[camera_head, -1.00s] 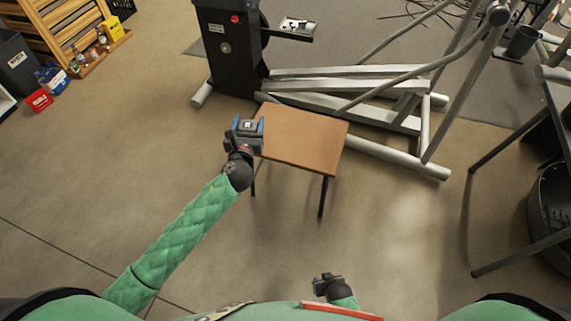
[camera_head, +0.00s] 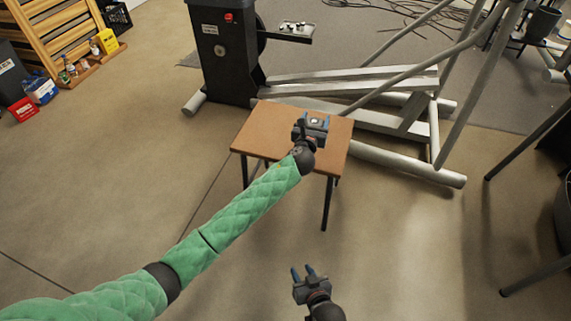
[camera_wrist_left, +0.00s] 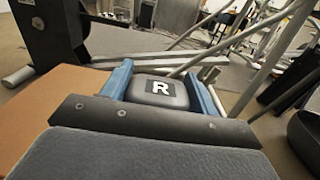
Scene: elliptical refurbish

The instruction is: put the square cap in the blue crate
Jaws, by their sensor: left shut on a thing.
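In the head view my left gripper (camera_head: 312,123) is shut on the cap, over the right part of the small brown table (camera_head: 262,128). My right gripper (camera_head: 303,271) is low in the head view, its fingers apart and nothing between them. A small blue box (camera_head: 42,91) stands on the floor at far left; I cannot tell whether it is the blue crate.
A red box (camera_head: 23,109) and a slatted wooden rack (camera_head: 60,35) stand near the blue box. The elliptical machine (camera_head: 225,50) and its grey rails (camera_head: 350,90) lie behind the table. The floor left of the table is clear.

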